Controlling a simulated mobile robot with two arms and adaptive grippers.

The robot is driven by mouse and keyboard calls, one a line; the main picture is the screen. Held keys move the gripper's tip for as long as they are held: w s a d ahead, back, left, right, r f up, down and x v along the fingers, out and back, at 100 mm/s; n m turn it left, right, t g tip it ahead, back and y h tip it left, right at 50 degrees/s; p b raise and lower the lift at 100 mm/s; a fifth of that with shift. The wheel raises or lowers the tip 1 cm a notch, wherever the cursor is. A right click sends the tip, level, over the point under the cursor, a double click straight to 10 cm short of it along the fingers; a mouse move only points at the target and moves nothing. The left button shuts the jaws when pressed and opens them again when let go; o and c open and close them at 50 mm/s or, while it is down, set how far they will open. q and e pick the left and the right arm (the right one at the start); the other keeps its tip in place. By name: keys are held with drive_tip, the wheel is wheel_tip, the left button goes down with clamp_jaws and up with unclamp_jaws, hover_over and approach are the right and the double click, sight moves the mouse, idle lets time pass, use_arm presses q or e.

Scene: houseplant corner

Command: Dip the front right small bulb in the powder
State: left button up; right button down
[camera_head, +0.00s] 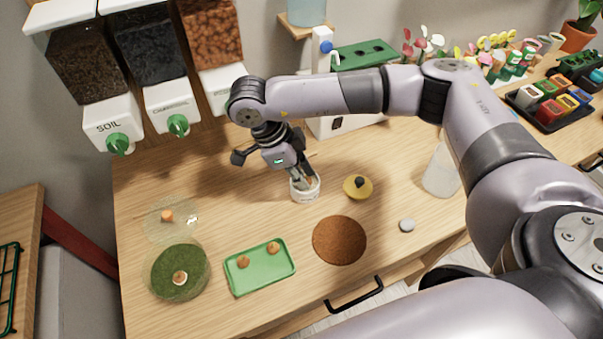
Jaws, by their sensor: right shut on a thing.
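My right gripper (303,181) points down into the mouth of a small white powder jar (305,193). It is shut on a small bulb, which the fingers and the jar's rim mostly hide; I cannot tell how deep it sits in the powder. A green tray (262,280) holds two small bulbs, one at the left (243,262) and one at the back right (273,247). The tray's front right part is bare. My left gripper is not in view.
A yellow lid (357,187) with a dark knob lies right of the jar. Dispensers (112,122) hang at the back left. A clear bottle (438,175) stands right.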

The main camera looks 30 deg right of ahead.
drive_tip(key=shift+f+b, duration=0.1)
drive_tip(key=shift+b, duration=0.2)
idle(0.9)
idle(0.4)
drive_tip(key=shift+r+p, duration=1.7)
drive_tip(key=shift+r, duration=1.85)
wheel_tip(320, 180, up, 15)
drive_tip(key=a+n+t+y, duration=0.1)
drive_tip(key=n+t, duration=0.2)
drive_tip(key=n, duration=0.7)
drive_tip(key=s+a+n+t+y, duration=0.1)
drive_tip(key=n+t, duration=0.2)
drive_tip(key=n, duration=0.6)
drive_tip(key=shift+s+n+y, duration=0.15)
drive_tip(key=shift+n+y, duration=0.25)
